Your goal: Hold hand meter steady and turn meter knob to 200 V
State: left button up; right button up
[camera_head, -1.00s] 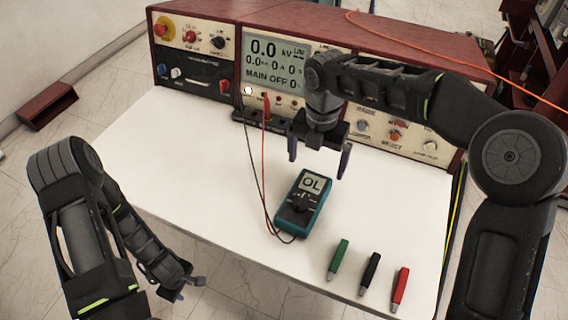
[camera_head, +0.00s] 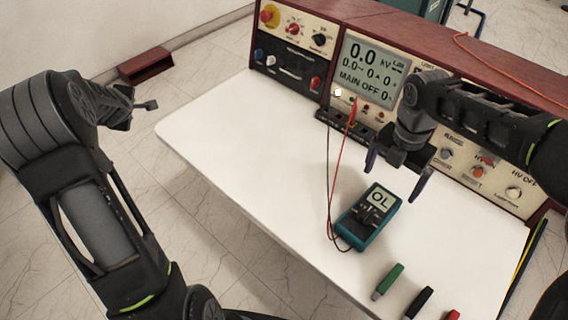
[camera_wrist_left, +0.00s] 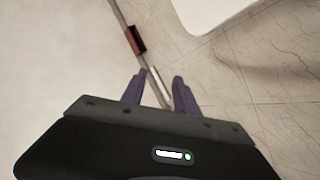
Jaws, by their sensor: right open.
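The teal hand meter (camera_head: 372,222) lies face up on the white table, its display reading OL. Its dark meter knob (camera_head: 366,214) sits below the display; its pointer setting is too small to read. My right gripper (camera_head: 392,184) is open and empty, fingers pointing down, above and just behind the meter. My left gripper (camera_head: 145,105) is off the table's left side, over the floor and far from the meter. In the left wrist view its two fingers (camera_wrist_left: 159,78) stand apart with nothing between them.
The test console (camera_head: 370,72) stands along the table's back. Red and black leads (camera_head: 336,165) run from it to the meter. Green (camera_head: 388,281), black (camera_head: 418,303) and red (camera_head: 452,315) clips lie at the front right. The table's left part (camera_head: 240,140) is clear.

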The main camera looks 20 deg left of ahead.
pick_arm(q)
notch_tip(320, 180, up, 23)
jog(key=t+y, duration=0.1)
jog(key=t, duration=0.2)
jog(key=w+d+r+m+t+h, duration=0.2)
jog(key=w+d+r, duration=0.25)
jog(key=d, duration=0.35)
jog(key=w+d+f+m+g+h, duration=0.1)
jog(key=w+d+f+h, duration=0.25)
jog(key=d, duration=0.65)
jog(key=w+d+f+m+g+h, duration=0.15)
jog(key=d+f, duration=0.25)
jog(key=d, duration=0.5)
jog(key=w+d+f+g+h, duration=0.1)
jog(key=w+d+f+h, duration=0.25)
jog(key=d, duration=0.65)
jog(key=s+d+f+g, duration=0.3)
jog(key=s+d, duration=0.1)
jog(key=d, duration=0.5)
jog(key=s+d+f+m+g+h, duration=0.1)
jog(key=s+d+f+g, duration=0.2)
jog(key=d, duration=0.6)
jog(key=s+d+f+m+g+h, duration=0.1)
jog(key=s+d+f+g, duration=0.2)
jog(key=d, duration=0.7)
jog(key=s+f, duration=0.2)
jog(key=s, duration=0.2)
jog(key=shift+s, duration=0.25)
